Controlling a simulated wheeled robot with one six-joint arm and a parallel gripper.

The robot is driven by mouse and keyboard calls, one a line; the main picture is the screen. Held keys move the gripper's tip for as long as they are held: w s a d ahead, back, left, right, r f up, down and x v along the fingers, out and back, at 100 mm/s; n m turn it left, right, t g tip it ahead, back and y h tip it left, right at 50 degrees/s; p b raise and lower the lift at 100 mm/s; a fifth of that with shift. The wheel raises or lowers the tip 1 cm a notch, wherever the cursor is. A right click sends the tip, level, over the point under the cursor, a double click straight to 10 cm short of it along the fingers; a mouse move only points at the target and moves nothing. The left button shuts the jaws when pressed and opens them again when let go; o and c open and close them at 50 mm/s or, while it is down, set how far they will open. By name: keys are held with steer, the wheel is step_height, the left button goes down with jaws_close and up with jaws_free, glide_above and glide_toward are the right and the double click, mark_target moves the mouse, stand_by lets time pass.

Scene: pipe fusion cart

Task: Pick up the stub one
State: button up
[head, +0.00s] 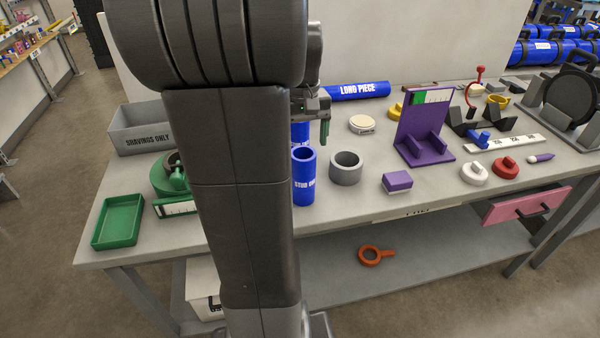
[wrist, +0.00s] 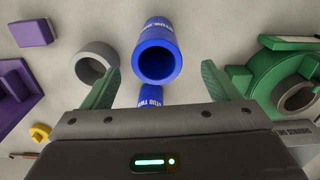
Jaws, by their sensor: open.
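My gripper (wrist: 158,70) has green fingers spread wide, with nothing held. In the head view my gripper (head: 324,132) is above and behind stub one; one finger shows clearly.
A grey ring (head: 346,168) stands close right of stub one. A green tool (head: 170,180) and green tray (head: 118,221) are at left, near the shavings bin (head: 140,130). A purple block (head: 397,182) and purple stand (head: 425,150) are farther right. The long piece (head: 357,90) lies behind.

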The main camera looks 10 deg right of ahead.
step_height(320, 180, down, 3)
steer(key=shift+w+f, duration=0.1)
step_height(320, 180, down, 6)
steer(key=shift+d, duration=0.2)
steer(key=shift+c, duration=0.2)
steer(key=c, duration=1.1)
steer(key=shift+c, duration=0.2)
